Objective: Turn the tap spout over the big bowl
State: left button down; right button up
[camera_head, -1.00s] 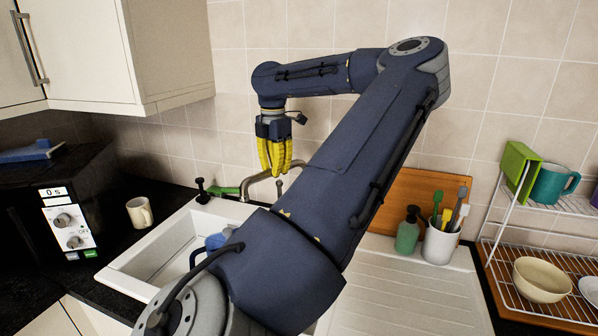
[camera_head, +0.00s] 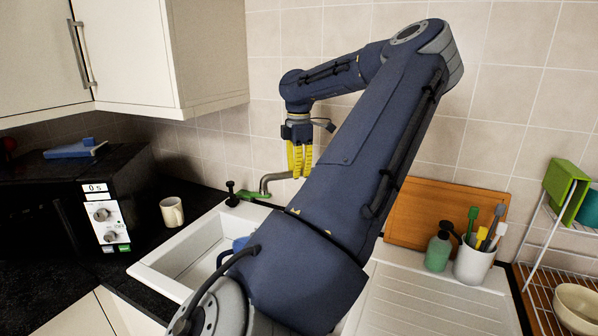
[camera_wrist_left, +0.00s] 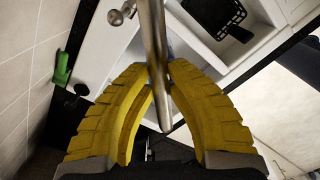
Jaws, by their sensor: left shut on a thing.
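The metal tap spout (camera_head: 276,179) shows at the back of the sink, partly hidden by my left arm. In the left wrist view the spout (camera_wrist_left: 156,60) runs down between the yellow fingers of my left gripper (camera_wrist_left: 163,85). In the head view the left gripper (camera_head: 300,165) points down at the tap, its fingers closed on the spout. The white sink bowl (camera_head: 190,262) lies at front left of the tap, with a blue item (camera_head: 240,243) in it. My arm hides the rest of the sink, so I cannot tell which bowl is the bigger. My right gripper is out of view.
A green-handled brush (camera_head: 250,196) lies behind the sink. A mug (camera_head: 172,212) and a microwave (camera_head: 107,222) stand to the left. A soap bottle (camera_head: 438,252) and a pot of brushes (camera_head: 474,263) stand by the drainer. A black basket (camera_wrist_left: 214,14) shows in the left wrist view.

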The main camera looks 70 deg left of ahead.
pick_arm(q)
jog(key=c, duration=1.3)
grip_release()
jog(key=shift+r, duration=0.15)
notch_tip(320, 180, up, 12)
